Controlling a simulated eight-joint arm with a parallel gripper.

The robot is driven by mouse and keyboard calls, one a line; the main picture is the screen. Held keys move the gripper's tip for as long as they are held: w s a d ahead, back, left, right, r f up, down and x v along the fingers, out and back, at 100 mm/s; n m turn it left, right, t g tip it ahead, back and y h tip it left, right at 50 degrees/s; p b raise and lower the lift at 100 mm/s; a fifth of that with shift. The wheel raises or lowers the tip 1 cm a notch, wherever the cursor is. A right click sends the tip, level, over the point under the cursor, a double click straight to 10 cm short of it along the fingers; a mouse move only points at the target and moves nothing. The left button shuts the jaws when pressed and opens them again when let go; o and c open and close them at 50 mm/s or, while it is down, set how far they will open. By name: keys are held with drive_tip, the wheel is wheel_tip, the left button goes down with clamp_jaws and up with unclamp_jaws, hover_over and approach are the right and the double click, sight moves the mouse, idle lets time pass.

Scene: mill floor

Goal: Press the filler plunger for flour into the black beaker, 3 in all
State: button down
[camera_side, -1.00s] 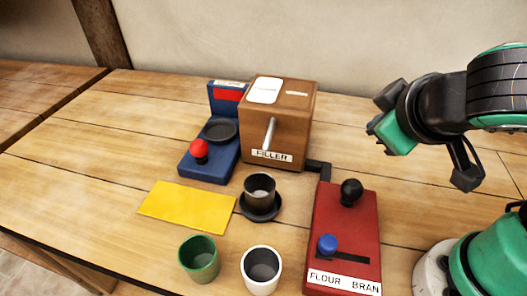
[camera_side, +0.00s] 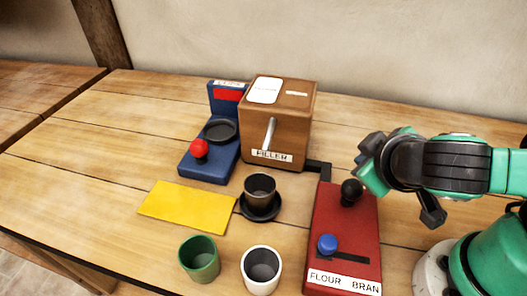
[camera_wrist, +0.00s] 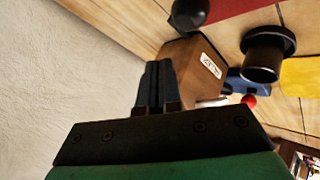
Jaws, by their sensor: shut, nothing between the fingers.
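The black beaker (camera_side: 260,191) stands upright on a round black stand (camera_side: 262,213) in front of the brown filler box (camera_side: 290,135). It also shows in the wrist view (camera_wrist: 261,68). I cannot tell what is inside it. The red panel (camera_side: 330,208) carries a black ball-topped plunger (camera_side: 351,191) and a blue knob (camera_side: 327,243) at the FLOUR end of its slot. My gripper (camera_side: 367,160) is above and slightly behind the black knob, apart from it. In the wrist view my gripper (camera_wrist: 157,85) is shut and empty, with the black knob (camera_wrist: 189,12) beyond its tips.
A blue scale (camera_side: 207,168) with a black pan and red knob stands left of the filler. A yellow mat (camera_side: 187,207), a green cup (camera_side: 199,260) and a white cup (camera_side: 261,272) lie toward the front. The left of the table is clear.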

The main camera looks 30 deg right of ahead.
sight(356, 182)
drive_tip(key=shift+f, duration=1.1)
idle(1.3)
drive_tip(key=shift+f, duration=0.45)
drive_tip(key=shift+f, duration=0.5)
idle(0.5)
drive_tip(key=shift+d+f, duration=0.1)
drive_tip(key=shift+f, duration=0.4)
idle(0.4)
drive_tip(key=shift+s+d+r, duration=0.1)
drive_tip(key=shift+s+r, duration=0.05)
drive_tip(key=shift+r, duration=1.2)
drive_tip(key=shift+r, duration=2.55)
